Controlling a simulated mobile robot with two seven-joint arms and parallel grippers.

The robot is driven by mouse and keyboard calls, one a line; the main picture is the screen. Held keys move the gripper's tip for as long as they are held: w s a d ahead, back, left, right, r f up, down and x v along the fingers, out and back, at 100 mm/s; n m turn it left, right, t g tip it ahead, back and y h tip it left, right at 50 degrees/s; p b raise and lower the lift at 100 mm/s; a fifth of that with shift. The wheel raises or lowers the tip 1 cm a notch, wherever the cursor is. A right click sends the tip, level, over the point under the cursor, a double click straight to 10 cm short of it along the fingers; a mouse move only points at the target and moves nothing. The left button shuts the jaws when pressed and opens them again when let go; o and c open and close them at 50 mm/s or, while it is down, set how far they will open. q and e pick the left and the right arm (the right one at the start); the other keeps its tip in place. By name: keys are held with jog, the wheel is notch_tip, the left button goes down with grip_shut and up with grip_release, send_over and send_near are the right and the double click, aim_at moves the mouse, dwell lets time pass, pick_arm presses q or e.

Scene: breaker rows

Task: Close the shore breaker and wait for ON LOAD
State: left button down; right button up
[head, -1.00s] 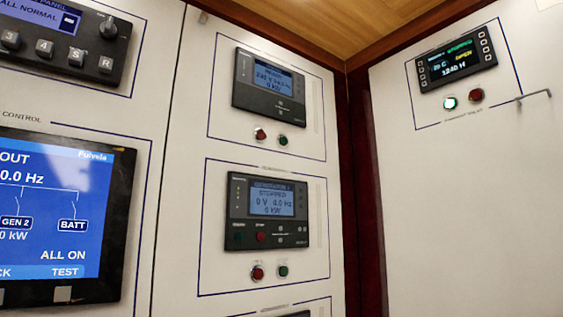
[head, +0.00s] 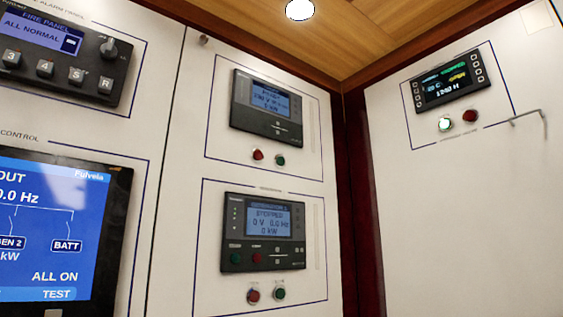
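Neither of my grippers is in view. The upper controller (head: 268,105) on the middle wall panel has a lit screen that seems to read about 230 V and 0 kW; its title is too blurred to read. A red button (head: 258,155) and a green button (head: 281,160) sit below it. The lower controller (head: 262,233) reads STOPPED, 0 V and 0.0 Hz, with a red button (head: 253,295) and a green button (head: 279,293) below. I cannot tell which controls belong to the shore breaker. No ON LOAD text is readable.
A large blue display (head: 50,230) at the left shows BATT, ALL ON and TEST. A fire panel (head: 65,50) above it reads ALL NORMAL. A small controller (head: 449,78) is on the right wall, with a thin handle (head: 528,117) beside it. A round lamp (head: 299,9) is overhead.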

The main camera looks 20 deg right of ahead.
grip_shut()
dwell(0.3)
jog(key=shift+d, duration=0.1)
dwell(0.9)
